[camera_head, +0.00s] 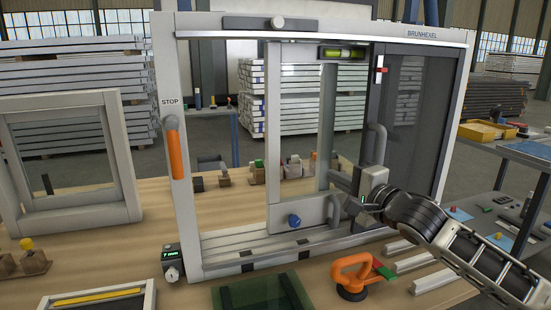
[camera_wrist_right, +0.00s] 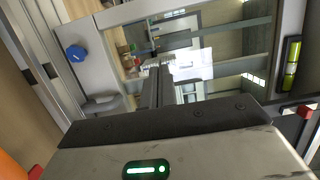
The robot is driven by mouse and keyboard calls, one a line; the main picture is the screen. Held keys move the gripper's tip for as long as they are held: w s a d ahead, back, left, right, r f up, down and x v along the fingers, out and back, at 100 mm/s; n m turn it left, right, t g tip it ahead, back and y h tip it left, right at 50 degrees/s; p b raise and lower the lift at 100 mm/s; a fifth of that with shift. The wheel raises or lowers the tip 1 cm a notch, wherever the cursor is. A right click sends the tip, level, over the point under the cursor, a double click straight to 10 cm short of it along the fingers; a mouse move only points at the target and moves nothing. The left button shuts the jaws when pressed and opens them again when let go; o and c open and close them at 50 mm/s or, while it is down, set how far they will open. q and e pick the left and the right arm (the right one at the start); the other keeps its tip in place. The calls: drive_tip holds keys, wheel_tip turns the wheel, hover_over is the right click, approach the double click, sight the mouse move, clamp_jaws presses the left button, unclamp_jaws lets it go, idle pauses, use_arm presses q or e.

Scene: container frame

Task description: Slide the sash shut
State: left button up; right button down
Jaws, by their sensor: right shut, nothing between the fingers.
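The sash (camera_head: 273,150) is a pale framed glass panel standing partway along its track. An open gap lies between its left stile and the left jamb (camera_head: 177,165), which is marked STOP. The knob (camera_wrist_right: 76,53) and level (camera_wrist_right: 291,65) also show in the right wrist view. My right gripper (camera_head: 357,182) is shut and empty in front of the sash's lower right; contact is unclear. Its fingers (camera_wrist_right: 155,82) point towards the glass. My left gripper is out of view.
An orange handle (camera_head: 174,147) sticks out on the left jamb. A small display box (camera_head: 172,263) stands at the frame's lower left corner. An orange suction lifter (camera_head: 352,274) and a green glass pane (camera_head: 262,295) lie in front. A spare frame (camera_head: 125,155) stands left.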

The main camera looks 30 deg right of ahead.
sight(283, 161)
drive_tip(key=w, duration=0.5)
drive_tip(key=w+p, duration=0.1)
drive_tip(key=w, duration=0.4)
drive_tip(key=shift+w+r, duration=0.2)
drive_tip(key=shift+w, duration=0.1)
drive_tip(key=a, duration=0.3)
drive_tip(key=shift+w+a+f+p, duration=0.2)
drive_tip(key=shift+w+a+p, duration=0.05)
drive_tip(key=shift+w+p, duration=0.15)
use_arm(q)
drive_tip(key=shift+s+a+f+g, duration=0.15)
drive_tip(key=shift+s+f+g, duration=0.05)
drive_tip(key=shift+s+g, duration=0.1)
use_arm(e)
drive_tip(key=shift+a, duration=0.3)
